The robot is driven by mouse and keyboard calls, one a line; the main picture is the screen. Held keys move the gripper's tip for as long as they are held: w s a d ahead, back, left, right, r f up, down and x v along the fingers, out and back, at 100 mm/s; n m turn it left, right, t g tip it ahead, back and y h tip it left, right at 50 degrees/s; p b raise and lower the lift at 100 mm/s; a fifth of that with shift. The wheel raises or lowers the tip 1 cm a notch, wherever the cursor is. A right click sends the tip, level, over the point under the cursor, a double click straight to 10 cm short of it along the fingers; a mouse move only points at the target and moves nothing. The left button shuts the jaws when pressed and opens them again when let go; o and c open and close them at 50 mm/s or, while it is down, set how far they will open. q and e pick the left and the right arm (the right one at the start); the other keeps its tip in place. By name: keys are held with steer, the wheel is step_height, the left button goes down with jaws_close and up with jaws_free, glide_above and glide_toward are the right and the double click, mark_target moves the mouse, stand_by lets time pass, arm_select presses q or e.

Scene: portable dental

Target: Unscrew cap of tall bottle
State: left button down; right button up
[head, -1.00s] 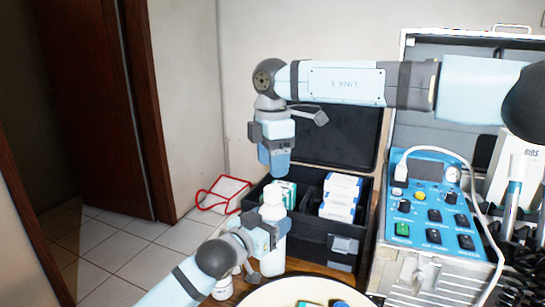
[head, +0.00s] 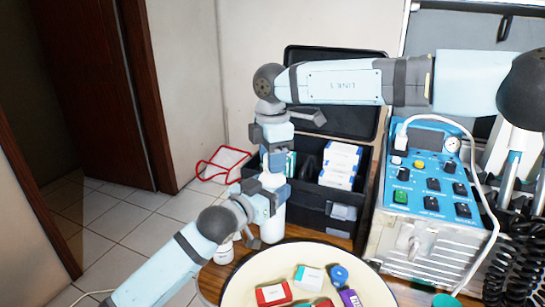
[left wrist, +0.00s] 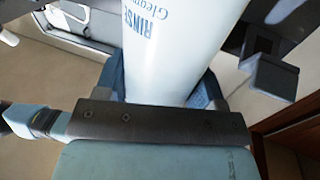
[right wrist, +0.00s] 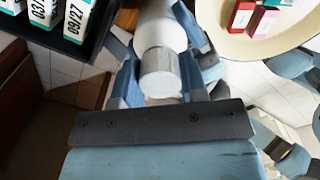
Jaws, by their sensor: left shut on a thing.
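The tall white bottle (head: 272,228) stands upright at the table's left edge, in front of the black case. My left gripper (head: 268,204) is shut on its upper body from the side. The bottle's lettered side (left wrist: 180,45) fills the left wrist view between the fingers. My right gripper (head: 273,172) points straight down over the bottle top. In the right wrist view its fingers (right wrist: 158,85) stand on either side of the ridged cap (right wrist: 160,74), apparently open, with a gap showing on the left. The cap is on the bottle (right wrist: 160,25).
A small white bottle (head: 224,252) stands left of the tall one. A round cream tray (head: 245,283) with several small boxes is in front. The black case (head: 312,212) holding cartons is behind. The blue control unit (head: 425,185) with its hose is at right.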

steer(key=c, duration=0.3)
steer(key=n, duration=0.4)
steer(key=shift+n, duration=0.3)
steer(key=n, duration=0.8)
steer(key=shift+n, duration=0.3)
steer(key=n, duration=0.6)
steer(key=shift+a+n, duration=0.1)
steer(key=shift+n, duration=0.2)
steer(key=n, duration=0.6)
steer(key=shift+r+n, duration=0.1)
steer(key=shift+n, duration=0.2)
steer(key=n, duration=0.8)
steer(key=shift+n, duration=0.3)
steer(key=n, duration=0.8)
steer(key=shift+r, duration=0.3)
